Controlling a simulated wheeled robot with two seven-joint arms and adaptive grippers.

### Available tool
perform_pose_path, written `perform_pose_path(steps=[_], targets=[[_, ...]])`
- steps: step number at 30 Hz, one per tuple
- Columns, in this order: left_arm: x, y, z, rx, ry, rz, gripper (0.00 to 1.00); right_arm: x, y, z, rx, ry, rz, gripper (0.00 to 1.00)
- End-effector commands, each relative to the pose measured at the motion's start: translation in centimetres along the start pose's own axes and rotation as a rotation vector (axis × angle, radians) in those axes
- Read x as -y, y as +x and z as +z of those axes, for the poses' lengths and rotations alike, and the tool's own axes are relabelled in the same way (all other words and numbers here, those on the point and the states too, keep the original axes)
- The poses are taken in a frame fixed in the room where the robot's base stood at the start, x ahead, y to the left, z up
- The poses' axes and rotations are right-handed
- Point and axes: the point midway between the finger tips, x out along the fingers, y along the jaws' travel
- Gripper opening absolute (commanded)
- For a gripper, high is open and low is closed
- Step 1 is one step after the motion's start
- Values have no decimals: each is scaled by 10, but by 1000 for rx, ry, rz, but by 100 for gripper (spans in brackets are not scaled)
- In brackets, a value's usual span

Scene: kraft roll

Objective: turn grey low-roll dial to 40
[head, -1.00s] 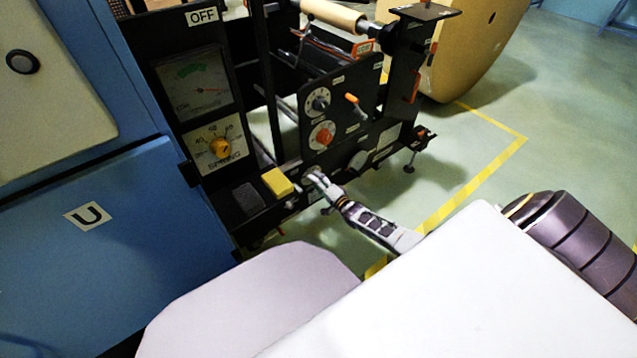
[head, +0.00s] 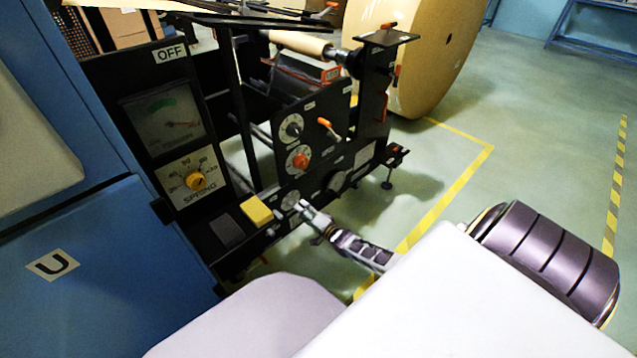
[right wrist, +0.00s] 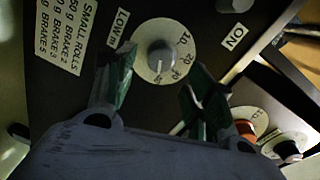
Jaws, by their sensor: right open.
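The grey low-roll dial shows in the right wrist view as a pale round plate with a grey knob (right wrist: 161,56) at its middle, beside a LOW label. Numbers run down its right side; the knob's exact setting is not readable. In the head view the dial plate (head: 290,199) is low on the black panel, partly behind my gripper. My right gripper (right wrist: 160,72) is open, its green-lined fingers on either side of the dial's lower part, apart from the knob as far as I can see. It also shows in the head view (head: 303,207). My left gripper is out of view.
An orange-knob dial (head: 299,160) and a dark-knob dial (head: 292,130) sit above on the panel, with an orange-tipped lever (head: 325,123) beside them. A yellow block (head: 257,211) is left of my gripper. Open floor lies to the right.

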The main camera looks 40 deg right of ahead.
Motion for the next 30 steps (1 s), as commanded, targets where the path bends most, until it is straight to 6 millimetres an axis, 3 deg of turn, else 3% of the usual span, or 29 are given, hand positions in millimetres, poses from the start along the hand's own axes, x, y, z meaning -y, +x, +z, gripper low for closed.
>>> perform_pose_path(steps=[30], targets=[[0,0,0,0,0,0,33,0,-76,-1,0,0,1,53]])
